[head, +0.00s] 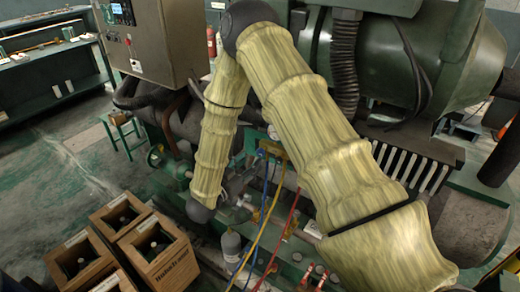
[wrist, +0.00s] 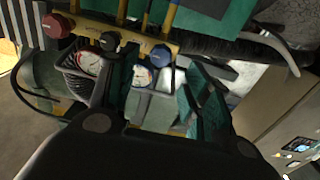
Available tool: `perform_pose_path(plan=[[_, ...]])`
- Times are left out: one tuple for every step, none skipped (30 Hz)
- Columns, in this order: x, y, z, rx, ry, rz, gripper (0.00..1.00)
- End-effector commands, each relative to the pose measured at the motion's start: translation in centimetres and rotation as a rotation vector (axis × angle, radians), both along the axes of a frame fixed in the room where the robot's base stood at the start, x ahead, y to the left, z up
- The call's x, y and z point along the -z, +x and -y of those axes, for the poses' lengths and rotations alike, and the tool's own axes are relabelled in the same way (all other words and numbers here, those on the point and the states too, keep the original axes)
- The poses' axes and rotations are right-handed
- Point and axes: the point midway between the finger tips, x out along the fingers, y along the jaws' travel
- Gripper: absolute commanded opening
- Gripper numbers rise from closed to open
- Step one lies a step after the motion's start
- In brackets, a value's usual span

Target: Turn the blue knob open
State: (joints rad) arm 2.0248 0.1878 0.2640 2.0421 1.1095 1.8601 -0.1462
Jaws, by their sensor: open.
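In the wrist view, the blue knob (wrist: 160,55) sits at the right end of a yellow manifold bar (wrist: 138,38). A black knob (wrist: 108,41) and a dark red knob (wrist: 57,25) are further left on the same bar. My gripper (wrist: 162,66) is open, with one dark finger left of the blue knob and one right of it. I cannot tell whether either finger touches it. The jaws hold nothing. In the head view the manifold (head: 272,149) is partly visible between my arm links; the gripper is hard to make out there.
Two round gauges, the left one (wrist: 88,63) and the right one (wrist: 142,76), sit below the bar. In the head view, yellow (head: 256,240), blue and red (head: 279,240) hoses hang from the manifold. Wooden crates (head: 160,250) stand at lower left, and a grey control cabinet (head: 158,40) at upper left.

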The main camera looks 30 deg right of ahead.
Motion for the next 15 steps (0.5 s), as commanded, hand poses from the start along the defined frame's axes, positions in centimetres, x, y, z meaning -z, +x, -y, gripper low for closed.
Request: perform_pose_path(plan=[[-0.4, 0.3, 0.9, 0.002, 0.001, 0.000, 0.49], [-0.4, 0.5, 1.3, 0.002, 0.001, 0.000, 0.49], [-0.4, 0.7, 2.0, 0.001, 0.001, 0.001, 0.49], [-0.4, 0.9, 2.4, 0.001, 0.001, 0.001, 0.49], [-0.4, 1.1, 2.9, 0.002, 0.000, 0.000, 0.49], [-0.4, 1.3, 3.5, 0.002, 0.001, -0.001, 0.49], [-0.3, 1.5, 3.9, 0.001, 0.001, -0.001, 0.49], [-0.3, 1.7, 4.3, 0.000, 0.001, -0.001, 0.49], [-0.3, 1.9, 4.8, 0.000, 0.001, -0.001, 0.49], [-0.3, 2.0, 5.1, 0.001, 0.002, -0.001, 0.49], [-0.3, 2.2, 5.4, 0.000, 0.001, 0.000, 0.49], [-0.3, 2.3, 5.8, 0.000, 0.001, 0.000, 0.49], [-0.2, 2.4, 6.1, 0.000, 0.001, 0.000, 0.49], [-0.2, 2.5, 6.3, 0.000, 0.001, 0.000, 0.49], [-0.2, 2.6, 6.5, 0.000, 0.001, 0.000, 0.49]])
